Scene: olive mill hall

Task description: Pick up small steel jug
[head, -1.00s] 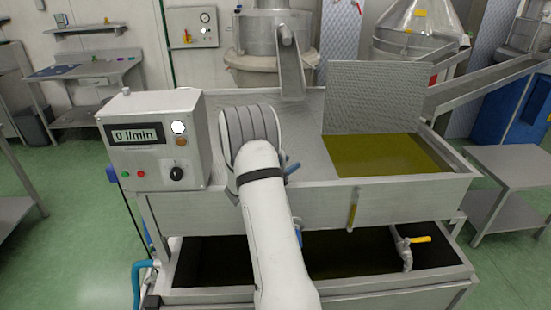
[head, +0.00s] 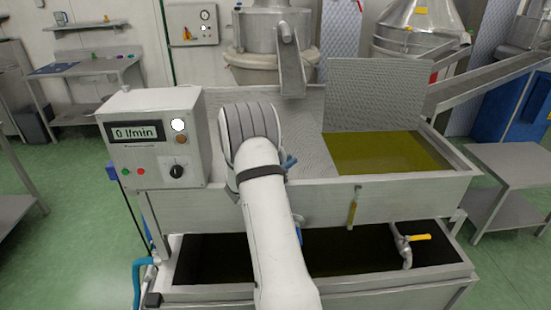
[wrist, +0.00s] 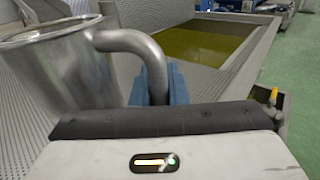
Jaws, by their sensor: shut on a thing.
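The small steel jug (wrist: 62,70) shows large at the left of the wrist view, upright, with its rim at the top and its handle curving to the right. My gripper (wrist: 160,85) has its blue fingers at the lower part of the handle and is shut on it. The jug's base is hidden behind my gripper body, so I cannot tell whether it touches the perforated metal behind it. In the head view my arm hides the jug, and only small blue bits of my gripper show beside the arm.
A steel basin (head: 400,187) holds green-yellow oil at the right. A control box (head: 158,140) reading 0 l/min stands at its left corner. A sloped chute (head: 291,70) comes down behind. A yellow-handled tap (head: 418,238) sits over the dark lower tank. A steel side table (head: 510,165) stands right.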

